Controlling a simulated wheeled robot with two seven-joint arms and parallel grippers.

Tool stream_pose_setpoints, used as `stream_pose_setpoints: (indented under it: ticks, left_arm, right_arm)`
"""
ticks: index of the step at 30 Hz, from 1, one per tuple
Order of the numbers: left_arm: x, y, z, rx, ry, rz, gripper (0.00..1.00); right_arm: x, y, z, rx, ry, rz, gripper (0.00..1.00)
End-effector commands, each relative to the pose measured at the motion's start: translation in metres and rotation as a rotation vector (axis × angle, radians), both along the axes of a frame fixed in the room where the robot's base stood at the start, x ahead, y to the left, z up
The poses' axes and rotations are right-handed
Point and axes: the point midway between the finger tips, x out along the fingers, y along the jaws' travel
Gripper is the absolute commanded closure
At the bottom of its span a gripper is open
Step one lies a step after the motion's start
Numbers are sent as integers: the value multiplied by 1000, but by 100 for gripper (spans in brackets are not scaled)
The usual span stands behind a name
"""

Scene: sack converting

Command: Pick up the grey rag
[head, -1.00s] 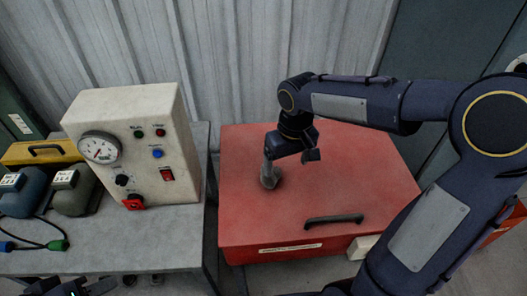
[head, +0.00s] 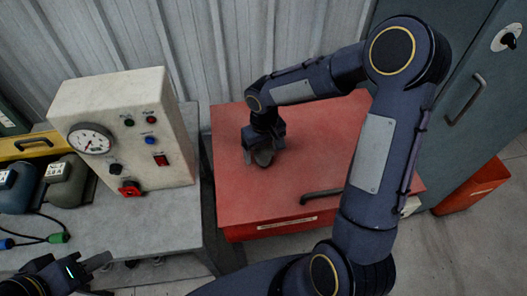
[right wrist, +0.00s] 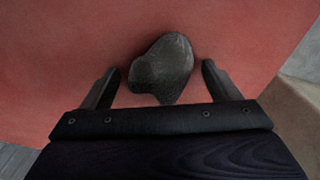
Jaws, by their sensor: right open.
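The grey rag (head: 263,158) is a small crumpled dark-grey lump on the lid of the red chest. In the right wrist view the rag (right wrist: 162,68) lies between the two fingers, apart from both. My right gripper (head: 262,150) is open and points down over the rag, hiding part of it in the head view; its fingers (right wrist: 160,85) stand either side in the wrist view. I cannot tell its exact height above the lid. My left gripper (head: 98,266) is at the bottom left, in front of the grey bench, with its jaw gap unclear.
The red chest (head: 225,200) has a black handle (head: 321,196). On the grey bench (head: 160,222) to its left stands a cream control box (head: 95,110) with a gauge. A grey cabinet (head: 460,90) stands at the right. The lid around the rag is mostly clear.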

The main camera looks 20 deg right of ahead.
Motion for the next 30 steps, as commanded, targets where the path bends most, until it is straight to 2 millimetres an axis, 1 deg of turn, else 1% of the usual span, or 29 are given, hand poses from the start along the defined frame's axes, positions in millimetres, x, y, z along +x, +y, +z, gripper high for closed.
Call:
stream_pose_setpoints:
  ticks: [4,12,15,24,28,30]
  left_arm:
    - [0,0,0,0,0,0,64]
    - [0,0,0,0,0,0,64]
    - [0,0,0,0,0,0,64]
    - [0,0,0,0,0,0,64]
    - [0,0,-1,0,0,0,64]
    - [0,0,-2,0,0,0,64]
  right_arm:
    - [0,0,0,0,0,0,19]
    - [0,0,0,0,0,0,54]
    - [0,0,1,0,-1,0,65]
    - [1,0,4,0,-2,-1,65]
    - [1,0,13,-1,-4,-1,65]
    - [2,0,23,0,-6,-1,65]
